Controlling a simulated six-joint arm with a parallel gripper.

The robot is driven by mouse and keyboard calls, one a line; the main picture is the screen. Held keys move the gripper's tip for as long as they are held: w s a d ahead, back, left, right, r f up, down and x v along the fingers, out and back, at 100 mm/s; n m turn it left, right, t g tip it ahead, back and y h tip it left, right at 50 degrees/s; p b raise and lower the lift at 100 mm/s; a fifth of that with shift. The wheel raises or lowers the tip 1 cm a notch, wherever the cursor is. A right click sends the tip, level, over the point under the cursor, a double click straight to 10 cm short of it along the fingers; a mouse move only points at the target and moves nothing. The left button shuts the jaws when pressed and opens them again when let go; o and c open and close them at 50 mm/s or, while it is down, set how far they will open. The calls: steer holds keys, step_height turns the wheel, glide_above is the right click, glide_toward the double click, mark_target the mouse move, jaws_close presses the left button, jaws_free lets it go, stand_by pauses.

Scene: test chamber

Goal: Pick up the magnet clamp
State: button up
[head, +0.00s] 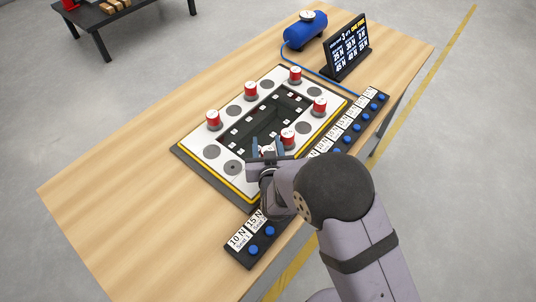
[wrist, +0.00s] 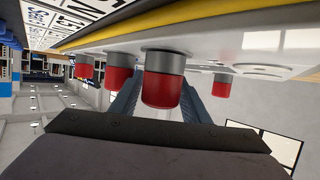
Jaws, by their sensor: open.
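Several magnet clamps, red cylinders on grey round bases, stand upright on the white-topped plate (head: 205,152). One clamp (head: 213,119) is at the left, one (head: 295,74) at the back, one (head: 320,106) at the right and one (head: 288,137) right of my gripper. My gripper (head: 268,148) is open, low at the plate's near edge, and largely hides another clamp there. In the wrist view, which is upside down, a clamp (wrist: 162,88) appears between the two blue-grey fingers. I cannot tell whether they touch it. Other clamps (wrist: 118,77) show beside it.
A dark strip with blue buttons (head: 254,250) and white force labels runs along the table's near edge. A blue tank (head: 305,32) with a hose and a black sign (head: 347,48) stand at the back. The wooden table (head: 110,180) is clear at the left.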

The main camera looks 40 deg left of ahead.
steer(key=c, duration=1.1)
steer(key=shift+o, duration=0.2)
steer(key=shift+r, duration=0.1)
steer(key=shift+r, duration=0.1)
steer(key=shift+r+b, duration=1.15)
steer(key=shift+r, duration=3.7)
steer(key=s+a+b, duration=0.6)
steer(key=s, duration=0.2)
steer(key=shift+a+r+t+y+b, duration=0.3)
steer(key=shift+a+b, duration=0.05)
